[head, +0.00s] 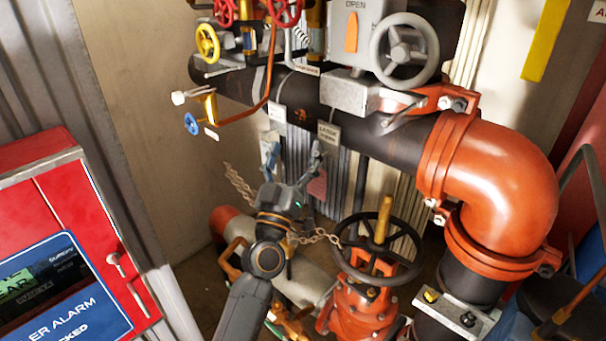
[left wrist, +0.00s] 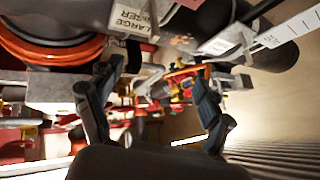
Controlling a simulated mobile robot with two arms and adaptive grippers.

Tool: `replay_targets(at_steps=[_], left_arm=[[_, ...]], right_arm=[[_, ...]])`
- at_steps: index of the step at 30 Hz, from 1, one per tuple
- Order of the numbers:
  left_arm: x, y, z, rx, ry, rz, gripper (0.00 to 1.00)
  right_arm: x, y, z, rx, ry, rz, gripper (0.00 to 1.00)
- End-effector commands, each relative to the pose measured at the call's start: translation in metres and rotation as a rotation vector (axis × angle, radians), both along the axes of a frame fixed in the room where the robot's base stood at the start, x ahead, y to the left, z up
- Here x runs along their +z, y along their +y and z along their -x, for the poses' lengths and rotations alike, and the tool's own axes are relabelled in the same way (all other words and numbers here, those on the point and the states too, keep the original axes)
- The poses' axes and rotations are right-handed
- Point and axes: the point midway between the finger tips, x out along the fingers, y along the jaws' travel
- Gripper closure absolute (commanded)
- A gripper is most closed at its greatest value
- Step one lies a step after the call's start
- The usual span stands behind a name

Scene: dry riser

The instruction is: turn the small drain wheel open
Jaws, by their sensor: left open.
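A small blue wheel (head: 192,124) sits on a brass valve at the left end of the black horizontal pipe, with a small white tag beside it. I cannot read which wheel is marked as the drain. A small yellow wheel (head: 207,43) and red wheels (head: 287,10) are above it. My left gripper (head: 292,152) is open and empty, pointing up below the black pipe, right of and lower than the blue wheel, apart from it. In the left wrist view, the open fingers (left wrist: 152,85) frame blurred pipework beyond. My right gripper is not in view.
Hanging tags (head: 328,135) and the black pipe (head: 340,120) are just above the gripper. A chain (head: 315,237) runs to a large black handwheel (head: 380,250). A grey wheel (head: 404,52) is upper right. A red alarm cabinet (head: 70,240) stands at left.

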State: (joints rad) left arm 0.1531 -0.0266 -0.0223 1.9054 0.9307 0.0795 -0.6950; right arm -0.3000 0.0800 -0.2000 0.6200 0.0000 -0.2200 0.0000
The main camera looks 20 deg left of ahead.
Motion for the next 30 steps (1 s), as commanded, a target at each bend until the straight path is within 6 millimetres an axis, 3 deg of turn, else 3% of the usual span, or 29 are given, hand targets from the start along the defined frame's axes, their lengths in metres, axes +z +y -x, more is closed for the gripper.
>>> replay_targets(at_steps=[3,10,30], left_arm=[[-0.022,-0.006,-0.004,-0.017,0.049,-0.019,0.2],[-0.047,-0.013,-0.008,-0.039,0.104,-0.041,0.2],[-0.054,-0.015,-0.008,-0.044,0.122,-0.064,0.2]], right_arm=[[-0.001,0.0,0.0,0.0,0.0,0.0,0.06],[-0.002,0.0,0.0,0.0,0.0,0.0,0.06],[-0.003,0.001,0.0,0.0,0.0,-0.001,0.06]])
